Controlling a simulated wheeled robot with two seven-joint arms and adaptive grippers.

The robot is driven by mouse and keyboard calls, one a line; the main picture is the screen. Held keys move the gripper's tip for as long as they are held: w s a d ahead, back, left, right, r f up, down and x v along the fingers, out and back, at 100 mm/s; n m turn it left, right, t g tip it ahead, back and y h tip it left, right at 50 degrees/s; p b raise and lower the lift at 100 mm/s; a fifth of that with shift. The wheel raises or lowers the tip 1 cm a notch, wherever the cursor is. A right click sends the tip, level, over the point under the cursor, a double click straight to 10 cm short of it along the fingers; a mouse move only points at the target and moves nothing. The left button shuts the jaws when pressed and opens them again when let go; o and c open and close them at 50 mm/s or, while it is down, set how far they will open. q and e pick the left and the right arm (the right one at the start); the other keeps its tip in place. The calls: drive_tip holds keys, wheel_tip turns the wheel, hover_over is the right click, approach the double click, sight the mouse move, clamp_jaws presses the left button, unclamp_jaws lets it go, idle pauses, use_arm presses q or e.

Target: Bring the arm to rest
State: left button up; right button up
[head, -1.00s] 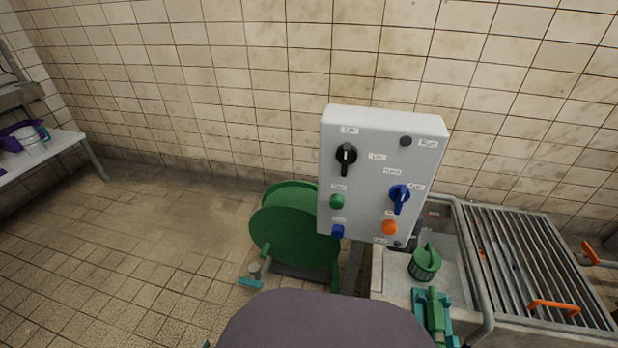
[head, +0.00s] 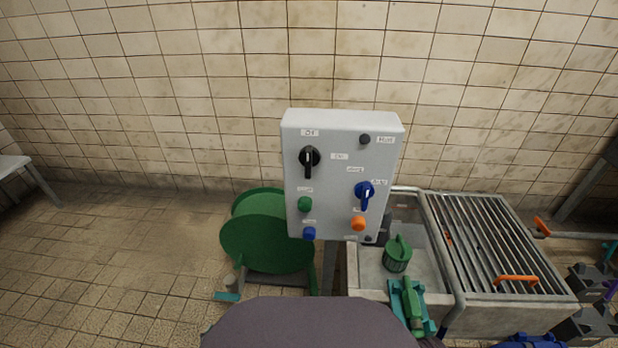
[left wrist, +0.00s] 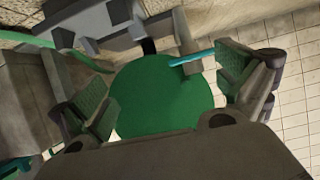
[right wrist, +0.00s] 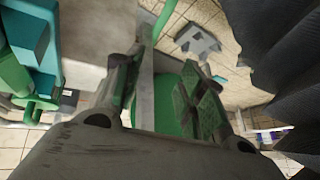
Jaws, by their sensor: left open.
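Neither of my grippers shows in the head view. In the left wrist view my left gripper (left wrist: 165,88) has its two fingers spread wide, with nothing between the pads. The green hose reel's round side (left wrist: 160,95) lies beyond them. In the right wrist view my right gripper (right wrist: 160,72) has its fingers apart and no object held between them. A grey post and a green surface show behind its fingers. The pose of both arms is mostly hidden from the head camera.
A grey control box (head: 334,217) with switches and buttons stands ahead. The green reel (head: 265,232) is left of it. A sink (head: 375,272) with a green-teal fitting (head: 412,306) and a metal grate (head: 480,240) is right. Open tiled floor (head: 130,240) lies left.

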use_arm(q)
drive_tip(key=w+d+r+g, duration=0.2)
drive_tip(key=d+r+g, duration=0.2)
drive_tip(key=r, duration=0.6)
drive_tip(key=s+r+g, duration=0.2)
drive_tip(key=s+r, duration=0.3)
drive_tip(key=r, duration=0.3)
drive_tip(key=s+d+r+g+y, duration=0.1)
drive_tip(key=s+r+g, duration=0.2)
drive_tip(key=s+r, duration=0.2)
wheel_tip(320, 180, up, 3)
drive_tip(key=shift+f+m+p, duration=0.1)
drive_tip(key=shift+m+p, duration=0.2)
drive_tip(key=shift+p, duration=0.05)
use_arm(e)
drive_tip(key=s+d+r+g+h, duration=0.1)
drive_tip(key=d+r+g+h, duration=0.1)
drive_tip(key=d+r, duration=0.5)
drive_tip(key=shift+d+h, duration=0.3)
drive_tip(key=shift+h, duration=0.4)
use_arm(q)
drive_tip(key=shift+w+d+f+p, duration=0.15)
drive_tip(key=shift+w+f+p, duration=0.2)
drive_tip(key=shift+p, duration=0.85)
use_arm(e)
drive_tip(key=shift+w+f, duration=0.2)
drive_tip(key=shift+f, duration=0.15)
